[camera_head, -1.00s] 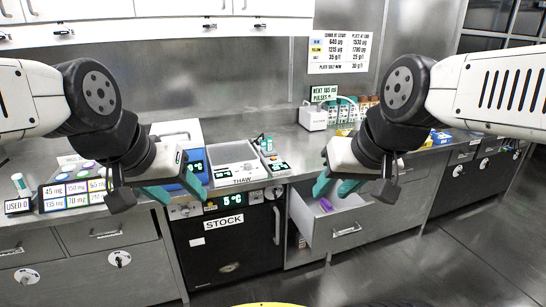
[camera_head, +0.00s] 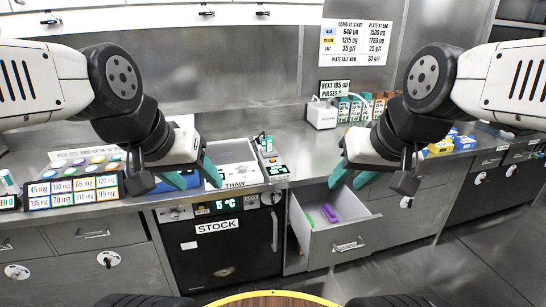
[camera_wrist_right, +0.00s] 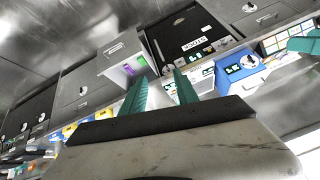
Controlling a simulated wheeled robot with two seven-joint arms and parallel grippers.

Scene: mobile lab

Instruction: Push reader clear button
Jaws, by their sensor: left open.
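A small device with a lit green display (camera_head: 277,170) stands on the counter right of the THAW tray; I cannot tell whether it is the reader, and no clear button can be made out. A white box (camera_head: 321,114) stands at the back under a sign reading NEXT 185 ml PULSES. My left gripper (camera_head: 192,178) is open and empty, in front of the THAW tray's left side. My right gripper (camera_head: 352,178) is open and empty, above the open drawer. Its two teal fingers stand apart in the right wrist view (camera_wrist_right: 160,92). A blue device with a display (camera_wrist_right: 238,68) shows there too.
The open drawer (camera_head: 345,238) juts out and holds a purple and a green item. The STOCK unit (camera_head: 222,252) is shut below the counter. A panel of labelled dose tiles (camera_head: 75,190) lies at left. Boxes and bottles (camera_head: 365,107) line the back.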

